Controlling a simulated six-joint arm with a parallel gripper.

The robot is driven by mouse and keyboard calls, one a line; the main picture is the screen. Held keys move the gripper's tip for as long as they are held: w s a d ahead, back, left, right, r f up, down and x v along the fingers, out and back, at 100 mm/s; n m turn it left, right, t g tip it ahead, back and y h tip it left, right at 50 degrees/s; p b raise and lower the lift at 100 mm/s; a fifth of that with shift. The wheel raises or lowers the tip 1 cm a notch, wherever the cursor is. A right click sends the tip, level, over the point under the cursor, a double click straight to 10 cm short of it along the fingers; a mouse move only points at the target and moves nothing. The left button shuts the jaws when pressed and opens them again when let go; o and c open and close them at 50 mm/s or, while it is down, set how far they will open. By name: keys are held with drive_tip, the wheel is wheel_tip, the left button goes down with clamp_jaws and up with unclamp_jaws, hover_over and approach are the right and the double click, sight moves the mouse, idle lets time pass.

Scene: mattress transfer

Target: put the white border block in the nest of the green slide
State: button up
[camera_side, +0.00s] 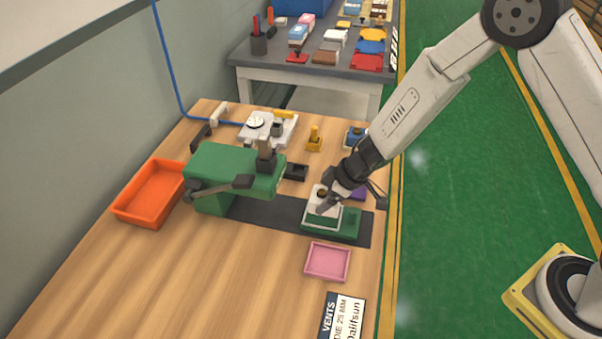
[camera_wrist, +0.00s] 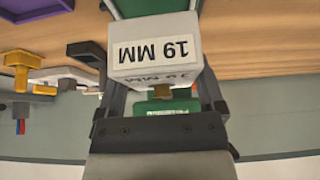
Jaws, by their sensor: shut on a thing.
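The white block (camera_side: 319,209) is in my gripper (camera_side: 335,193), at the green slide (camera_side: 346,224) in the side view. In the wrist view the white block (camera_wrist: 178,68) has a "19 MM" label and a small brass-coloured knob, and sits between the two fingers of my gripper (camera_wrist: 160,92). My gripper is shut on it. The slide lies on a dark strip in front of the green press (camera_side: 222,172). The block covers much of the slide, so the nest is hidden. I cannot tell whether the block touches the slide.
A pink tray (camera_side: 327,262) lies close in front of the slide. A purple tray (camera_side: 358,193) is partly hidden behind my gripper. A black block (camera_side: 295,172) and a yellow stamp-like piece (camera_side: 314,139) stand behind. An orange bin (camera_side: 150,193) is at left. The front-left table is clear.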

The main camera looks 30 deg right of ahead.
drive_tip(key=shift+w+f, duration=0.2)
drive_tip(key=shift+f, duration=1.6)
drive_tip(key=shift+f, duration=0.1)
drive_tip(key=o, duration=1.2)
drive_tip(key=shift+c, duration=0.2)
drive_tip(key=v, duration=1.2)
